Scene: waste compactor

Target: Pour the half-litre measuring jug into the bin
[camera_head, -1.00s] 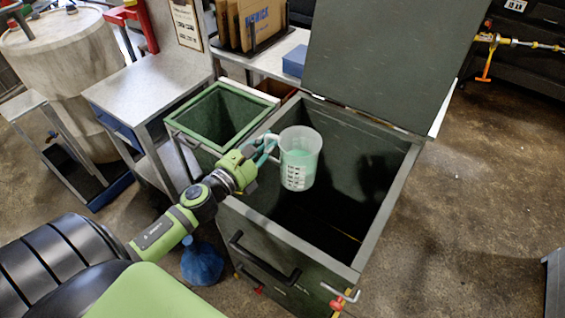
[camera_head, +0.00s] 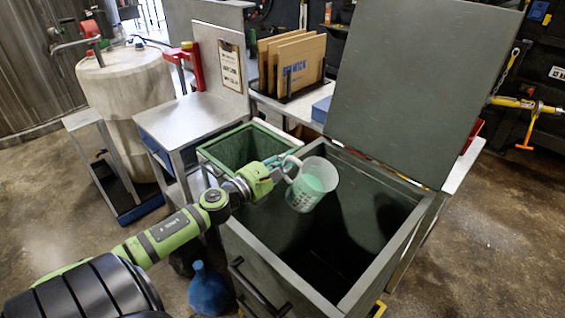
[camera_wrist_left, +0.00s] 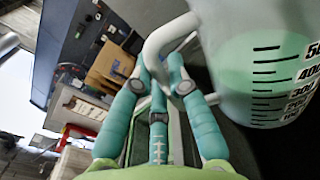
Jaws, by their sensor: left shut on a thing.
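The measuring jug (camera_head: 316,182) is translucent white with pale green contents and dark graduation marks. It is tilted over the open bin (camera_head: 262,236), a large dark green box with its lid (camera_head: 422,80) raised. My left gripper (camera_head: 282,172) is shut on the jug's handle. In the left wrist view, the teal fingers (camera_wrist_left: 160,100) close around the white handle, and the jug (camera_wrist_left: 262,65) shows at the right with its contents inside. I cannot see any stream leaving the jug. The bin's inside is dark and its floor is hard to make out. My right gripper is not in view.
A smaller green open container (camera_head: 240,150) stands left of the bin. A grey table (camera_head: 190,115) and a pale barrel (camera_head: 128,95) are further left. Cardboard sheets (camera_head: 292,62) stand in a rack behind. A blue bag (camera_head: 208,290) lies on the floor beside the bin.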

